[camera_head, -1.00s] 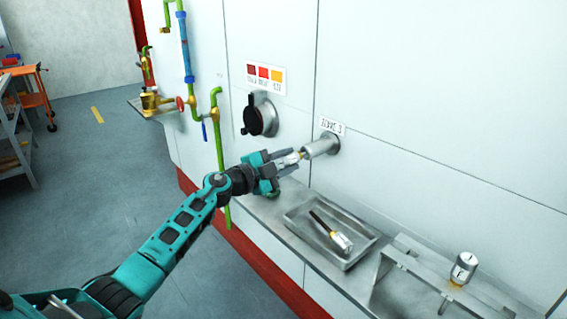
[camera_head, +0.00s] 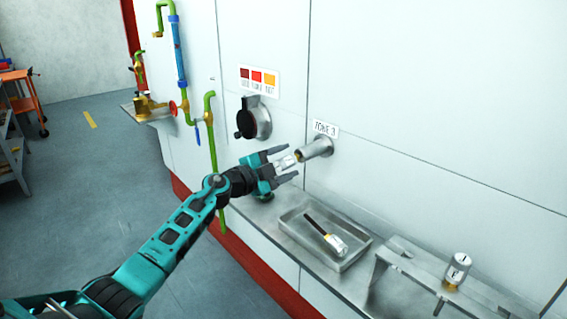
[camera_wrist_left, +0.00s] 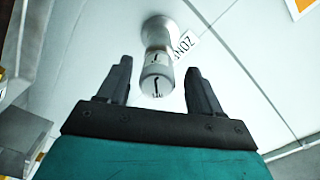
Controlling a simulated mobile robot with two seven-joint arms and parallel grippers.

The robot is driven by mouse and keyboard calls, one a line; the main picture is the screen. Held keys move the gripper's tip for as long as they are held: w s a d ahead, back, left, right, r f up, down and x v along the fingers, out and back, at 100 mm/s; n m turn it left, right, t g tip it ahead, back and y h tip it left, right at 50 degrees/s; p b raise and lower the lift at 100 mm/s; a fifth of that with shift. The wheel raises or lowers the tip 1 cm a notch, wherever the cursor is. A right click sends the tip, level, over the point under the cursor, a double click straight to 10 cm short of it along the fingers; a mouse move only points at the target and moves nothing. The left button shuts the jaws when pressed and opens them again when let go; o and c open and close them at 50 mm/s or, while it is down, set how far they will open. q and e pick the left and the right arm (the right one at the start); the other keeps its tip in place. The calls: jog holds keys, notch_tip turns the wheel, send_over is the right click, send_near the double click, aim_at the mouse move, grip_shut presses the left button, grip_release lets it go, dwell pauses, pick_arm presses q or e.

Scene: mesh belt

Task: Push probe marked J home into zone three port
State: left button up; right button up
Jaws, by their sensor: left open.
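In the left wrist view, the probe (camera_wrist_left: 156,82) shows dark J-like marks and lines up with the port (camera_wrist_left: 158,32). How deep it sits is hard to tell. My left gripper (camera_head: 282,164) is open, its fingers on either side of the probe's outer end, with gaps visible in the wrist view (camera_wrist_left: 159,84). My right gripper is not in view.
A metal tray (camera_head: 290,228) on the ledge below holds another probe (camera_head: 335,243) with a black rod. A second labelled probe (camera_head: 458,268) stands in a metal rack (camera_head: 408,264) at right. A round dark fitting (camera_head: 252,120) and green pipes (camera_head: 210,130) are left of the port.

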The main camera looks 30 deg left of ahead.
pick_arm(q)
jog(key=v, duration=1.3)
jog(key=shift+f, duration=0.1)
